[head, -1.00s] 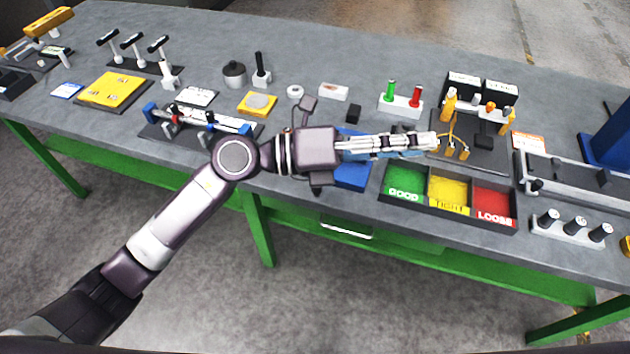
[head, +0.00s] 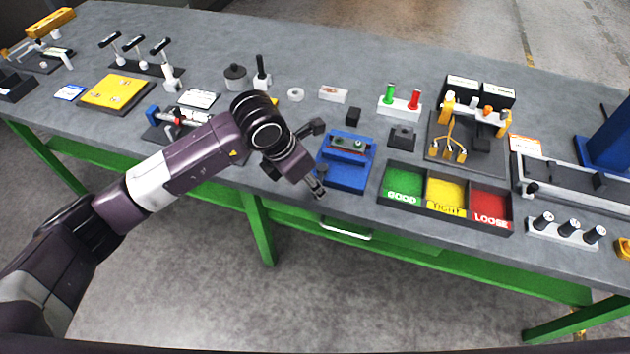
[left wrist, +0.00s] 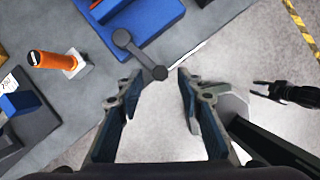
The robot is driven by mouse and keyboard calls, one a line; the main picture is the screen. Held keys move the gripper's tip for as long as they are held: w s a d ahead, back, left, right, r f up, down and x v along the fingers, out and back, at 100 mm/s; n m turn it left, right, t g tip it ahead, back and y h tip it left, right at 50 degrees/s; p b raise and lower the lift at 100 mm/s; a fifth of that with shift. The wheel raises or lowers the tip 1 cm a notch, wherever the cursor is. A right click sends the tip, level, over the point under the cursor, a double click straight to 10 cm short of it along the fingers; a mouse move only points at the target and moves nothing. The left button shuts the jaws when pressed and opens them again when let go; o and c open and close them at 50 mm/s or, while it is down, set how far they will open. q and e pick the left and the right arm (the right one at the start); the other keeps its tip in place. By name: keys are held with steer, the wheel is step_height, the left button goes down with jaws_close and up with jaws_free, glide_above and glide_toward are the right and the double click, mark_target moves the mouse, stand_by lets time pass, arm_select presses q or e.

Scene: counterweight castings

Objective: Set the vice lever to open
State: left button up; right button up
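The blue vice (head: 345,178) stands near the front edge of the bench, and its blue body also shows at the top of the left wrist view (left wrist: 150,18). Its dark grey lever (left wrist: 139,54) is a short link with round ends. The lever points toward the bench edge, and its outer end lies close to my left gripper's fingertips. My left gripper (left wrist: 158,74) is open, with nothing held between its fingers; in the head view it is just left of the vice's front (head: 317,186). A dark gripper-like shape at the right of the wrist view seems to be my right gripper (left wrist: 262,88).
A tray with green, yellow and red compartments (head: 445,209) sits right of the vice. An orange-handled tool (left wrist: 50,60) stands on a pale base in the wrist view. A dark block (head: 402,136) lies behind the tray. The floor in front of the bench is clear.

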mark_target(320, 178)
arm_select(q)
steer(key=shift+x, duration=1.25)
jaws_close()
